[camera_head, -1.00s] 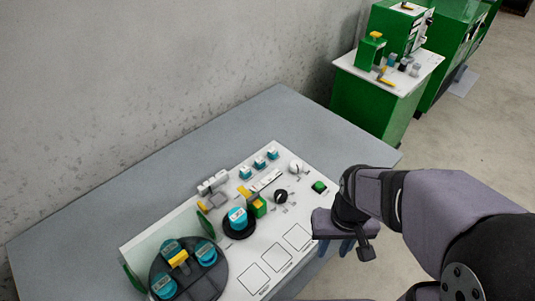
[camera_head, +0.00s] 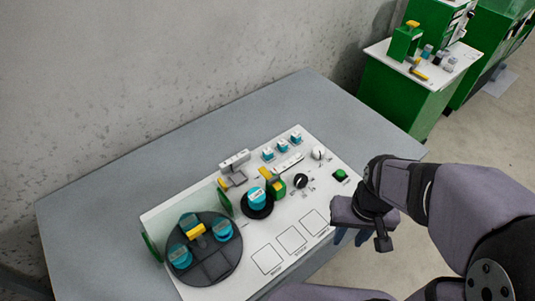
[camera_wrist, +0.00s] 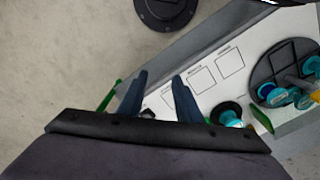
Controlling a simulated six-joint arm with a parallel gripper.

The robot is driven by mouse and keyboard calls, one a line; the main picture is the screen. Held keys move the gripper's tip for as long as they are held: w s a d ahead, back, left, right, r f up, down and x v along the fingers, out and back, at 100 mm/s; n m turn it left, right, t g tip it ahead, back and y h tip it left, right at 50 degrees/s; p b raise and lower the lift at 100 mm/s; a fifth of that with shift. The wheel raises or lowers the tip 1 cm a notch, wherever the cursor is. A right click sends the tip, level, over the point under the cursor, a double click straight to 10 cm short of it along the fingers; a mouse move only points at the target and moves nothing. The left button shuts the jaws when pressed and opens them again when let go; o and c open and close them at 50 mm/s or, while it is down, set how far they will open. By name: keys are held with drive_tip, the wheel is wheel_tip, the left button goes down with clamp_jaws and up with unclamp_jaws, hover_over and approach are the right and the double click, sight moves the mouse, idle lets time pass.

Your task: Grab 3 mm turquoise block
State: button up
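Larger turquoise round pieces also show: one (camera_head: 257,198) on a black round base and several on the dark turntable (camera_head: 208,267). My gripper (camera_head: 351,238) hangs beyond the panel's right front edge, well apart from the blocks. In the wrist view my gripper (camera_wrist: 159,78) has its two blue fingers spread with nothing between them.
The white panel (camera_head: 230,284) lies on a grey table (camera_head: 110,205) against a wall. Empty printed squares (camera_head: 291,239) lie at the front.

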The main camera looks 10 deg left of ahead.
drive_tip(key=o, duration=0.4)
drive_tip(key=shift+c, duration=0.2)
